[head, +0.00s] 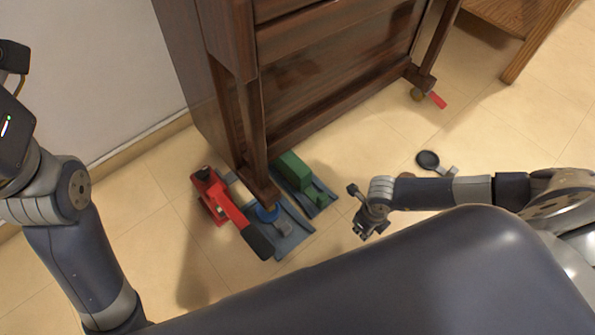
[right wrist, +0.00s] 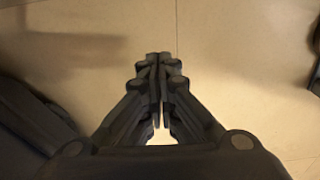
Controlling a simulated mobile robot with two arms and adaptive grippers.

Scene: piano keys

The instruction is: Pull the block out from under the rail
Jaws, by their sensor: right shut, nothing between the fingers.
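A green block (head: 292,168) sits on a dark blue-grey plate (head: 318,204) at the lower edge of the brown wooden piano (head: 330,70), in the head view. Its far part is close to the bottom rail (head: 330,115); I cannot tell how much lies under it. My right gripper (head: 361,214) is right of the plate, apart from the block, low over the floor. In the right wrist view its fingertips (right wrist: 158,62) are together with only bare floor beyond. Dark parts of my left arm's end (head: 14,58) show at the upper left edge; its fingers are not clear.
A red jack-like tool (head: 222,196) with a black-ended handle stands by the piano leg (head: 254,140). A red-tabbed caster (head: 420,94) and a dark round piece (head: 428,159) are further right. Floor between is free.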

